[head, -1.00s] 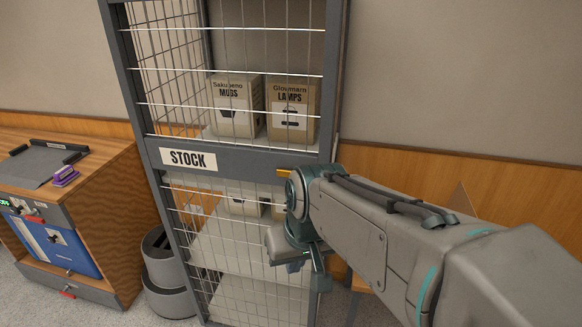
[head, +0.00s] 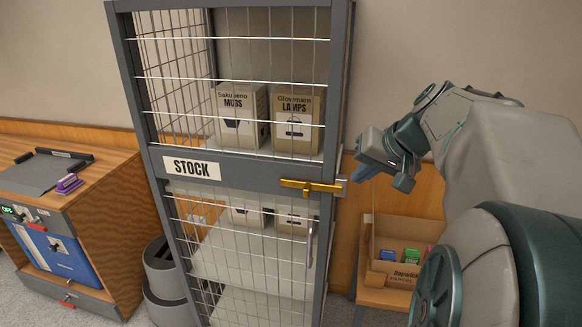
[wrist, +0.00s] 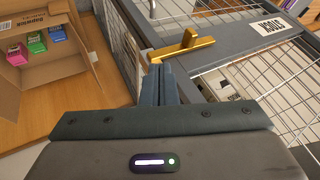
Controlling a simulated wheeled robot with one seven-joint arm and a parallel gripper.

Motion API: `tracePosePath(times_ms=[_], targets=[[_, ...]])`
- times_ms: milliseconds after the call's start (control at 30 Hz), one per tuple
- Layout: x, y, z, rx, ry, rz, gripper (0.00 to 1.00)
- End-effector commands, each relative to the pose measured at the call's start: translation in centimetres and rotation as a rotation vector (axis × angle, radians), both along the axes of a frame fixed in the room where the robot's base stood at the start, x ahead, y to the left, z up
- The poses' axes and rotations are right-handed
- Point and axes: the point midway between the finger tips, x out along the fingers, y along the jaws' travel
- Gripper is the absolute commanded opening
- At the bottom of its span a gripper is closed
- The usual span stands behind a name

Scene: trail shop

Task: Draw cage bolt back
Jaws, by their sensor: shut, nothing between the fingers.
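The stock cage (head: 235,167) is a tall grey frame with wire mesh and a STOCK label; its door appears closed. A brass bolt (head: 312,186) lies across the right end of its middle rail, its right end at a grey bracket (head: 342,184) on the post. In the wrist view the bolt (wrist: 178,48) shows a raised handle. My gripper (head: 364,172) is shut and empty, just right of the bracket. In the wrist view its fingertips (wrist: 161,72) are close to the bolt's end; I cannot tell whether they touch. How far the bolt sits in the bracket is unclear.
Boxes of mugs (head: 242,117) and lamps (head: 296,119) stand inside the cage. An open carton (head: 400,236) with small coloured boxes stands at lower right. A wooden counter (head: 120,215) is at the left. A vertical handle (head: 310,245) is below the bolt.

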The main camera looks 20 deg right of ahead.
Motion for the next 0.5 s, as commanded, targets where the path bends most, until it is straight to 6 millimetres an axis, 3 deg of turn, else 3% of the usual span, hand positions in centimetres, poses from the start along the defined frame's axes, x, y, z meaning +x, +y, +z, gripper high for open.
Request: tracePosePath(times_ms=[500], targets=[[5.7,2.0,-7.8,0.001,0.005,0.003,0.0]])
